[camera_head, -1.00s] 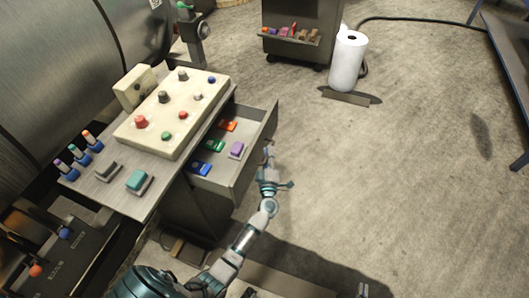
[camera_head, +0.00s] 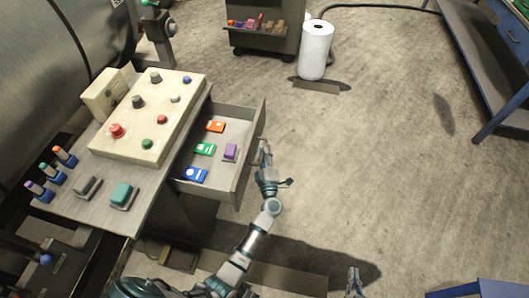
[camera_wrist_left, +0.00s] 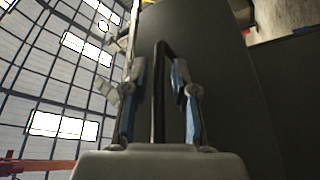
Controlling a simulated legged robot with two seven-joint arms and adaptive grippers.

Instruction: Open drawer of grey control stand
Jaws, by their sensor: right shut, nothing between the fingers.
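The grey control stand (camera_head: 75,213) is at the left in the head view. Its drawer (camera_head: 249,165) is pulled out to the right, with its inside in plain view. My left gripper (camera_head: 265,158) is at the outer face of the drawer front. In the left wrist view, the dark handle bar (camera_wrist_left: 159,95) stands between the two fingers of my left gripper (camera_wrist_left: 160,85). Gaps show on both sides of the bar, so the fingers are around it but look apart from it. My right gripper (camera_head: 354,280) is shut and empty at the bottom edge of the head view.
The drawer holds orange, green and blue flat pieces and a purple block (camera_head: 230,152). A cream button box (camera_head: 150,120) sits on the stand. A white roll (camera_head: 315,50) and a dark cabinet (camera_head: 265,38) stand at the back. The floor right of the drawer is clear.

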